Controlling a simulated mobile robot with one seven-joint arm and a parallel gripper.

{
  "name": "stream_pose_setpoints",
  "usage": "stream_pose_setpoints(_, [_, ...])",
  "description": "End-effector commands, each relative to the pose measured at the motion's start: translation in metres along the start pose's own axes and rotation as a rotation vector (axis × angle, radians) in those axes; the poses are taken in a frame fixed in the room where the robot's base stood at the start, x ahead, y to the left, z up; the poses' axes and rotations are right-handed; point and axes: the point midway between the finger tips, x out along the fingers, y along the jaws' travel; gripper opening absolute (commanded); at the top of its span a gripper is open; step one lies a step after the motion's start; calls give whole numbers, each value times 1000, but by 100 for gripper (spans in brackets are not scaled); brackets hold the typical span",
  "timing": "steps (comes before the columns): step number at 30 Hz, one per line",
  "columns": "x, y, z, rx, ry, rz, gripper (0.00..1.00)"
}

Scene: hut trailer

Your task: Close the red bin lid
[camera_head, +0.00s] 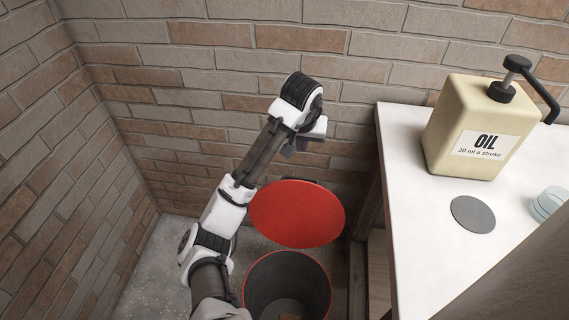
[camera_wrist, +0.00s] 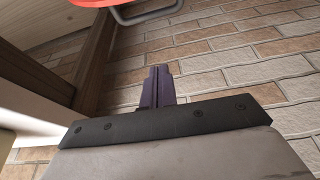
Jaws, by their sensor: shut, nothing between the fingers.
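The red bin (camera_head: 286,286) stands on the floor near the brick wall, its dark inside showing. Its round red lid (camera_head: 297,213) is open, tilted up behind the bin toward the wall. In the wrist view a piece of the lid's red edge (camera_wrist: 92,3) and a grey metal handle (camera_wrist: 147,12) show at the top. My gripper (camera_head: 296,151) is above and behind the lid, near the wall, apart from it in the picture. In the wrist view my gripper's fingers (camera_wrist: 157,86) are together with nothing between them.
A white-topped counter (camera_head: 420,240) stands right of the bin, with an oil dispenser (camera_head: 478,125), a grey disc (camera_head: 473,214) and a stack of clear discs (camera_head: 549,202) on it. Brick walls (camera_head: 180,80) close off the back and left. Speckled floor (camera_head: 160,270) is free at left.

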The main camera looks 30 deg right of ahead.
Motion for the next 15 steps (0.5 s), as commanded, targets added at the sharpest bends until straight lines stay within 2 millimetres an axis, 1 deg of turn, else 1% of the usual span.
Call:
stream_pose_setpoints(1, [12, 0, 4, 1, 1, 0, 0])
stream_pose_setpoints(7, [21, 0, 6, 0, 0, 0, 0])
stream_pose_setpoints(10, [31, 0, 6, -1, -2, 1, 0])
stream_pose_setpoints(14, [55, -1, 6, -2, -3, -1, 0])
stream_pose_setpoints(15, [63, -1, 6, -3, -3, -1, 0])
